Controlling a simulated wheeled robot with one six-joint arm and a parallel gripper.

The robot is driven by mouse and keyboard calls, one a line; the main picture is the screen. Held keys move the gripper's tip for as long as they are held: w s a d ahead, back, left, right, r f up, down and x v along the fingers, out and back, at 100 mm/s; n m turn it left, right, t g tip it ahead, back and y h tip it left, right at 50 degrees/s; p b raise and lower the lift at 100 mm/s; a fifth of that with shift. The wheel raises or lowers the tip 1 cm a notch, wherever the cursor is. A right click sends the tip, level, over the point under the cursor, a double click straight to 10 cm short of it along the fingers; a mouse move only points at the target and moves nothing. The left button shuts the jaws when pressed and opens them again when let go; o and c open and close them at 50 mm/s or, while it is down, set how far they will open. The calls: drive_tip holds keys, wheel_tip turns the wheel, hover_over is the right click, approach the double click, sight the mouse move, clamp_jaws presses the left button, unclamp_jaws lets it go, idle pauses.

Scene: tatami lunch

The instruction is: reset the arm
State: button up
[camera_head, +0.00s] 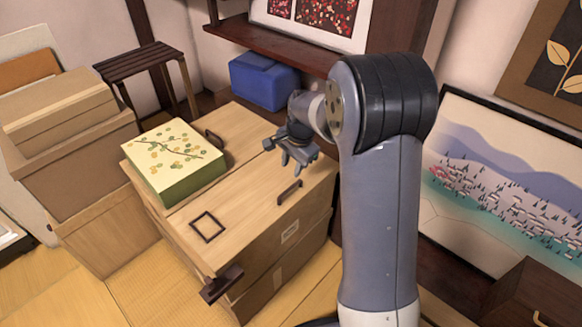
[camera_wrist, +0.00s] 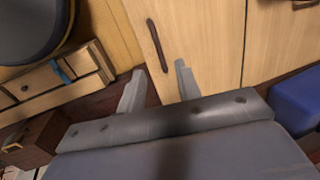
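My gripper (camera_head: 299,160) is above the far right part of a light wooden chest (camera_head: 246,184), near a dark handle (camera_head: 289,192) on its top. In the wrist view my gripper (camera_wrist: 158,88) has its two grey fingers apart, with nothing between them. The dark handle (camera_wrist: 157,46) also shows there, beyond the fingertips. My arm is bent over at the elbow, with the forearm reaching left to the chest.
A green box with a floral lid (camera_head: 172,155) and a small dark square frame (camera_head: 207,226) are on the chest. A blue box (camera_head: 263,80) stands behind it. Cardboard boxes (camera_head: 75,150) are stacked at left. A landscape picture (camera_head: 500,190) leans at right.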

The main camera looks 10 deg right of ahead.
sight(287, 190)
drive_tip(key=f+b, duration=0.1)
drive_tip(key=f, duration=0.2)
drive_tip(key=w+f, duration=0.1)
drive_tip(key=f, duration=0.3)
drive_tip(key=a+f+b, duration=0.1)
drive_tip(key=f, duration=0.3)
drive_tip(key=shift+w+b, duration=0.3)
drive_tip(key=shift+s+d+r+b, duration=0.15)
drive_tip(key=shift+s+d+b, duration=0.2)
drive_tip(key=shift+s+d, duration=0.85)
drive_tip(key=shift+s, duration=0.5)
drive_tip(key=shift+a+r, duration=0.1)
drive_tip(key=shift+r, duration=0.05)
